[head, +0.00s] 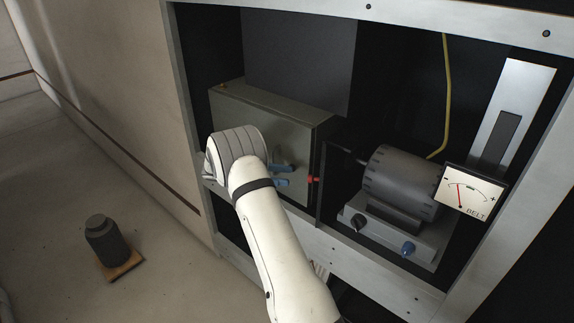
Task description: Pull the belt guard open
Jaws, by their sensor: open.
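The belt guard appears to be the grey-green metal box front (270,127) in the left half of the open rack, and it looks closed. A small red part (313,180) sits at its lower right edge. My gripper (283,175) is in front of the lower part of this face, with two blue fingertips spread apart. They are just left of the red part, with nothing visible between them. I cannot tell whether they touch the panel. My white arm hides the lower left of the box.
Right of the box stand a grey motor (401,182) on a base with knobs, a BELT meter (471,193) and a yellow cable (446,100). The rack frame (375,262) edges the opening. A dark canister (105,242) on a wooden board stands on the otherwise clear floor at left.

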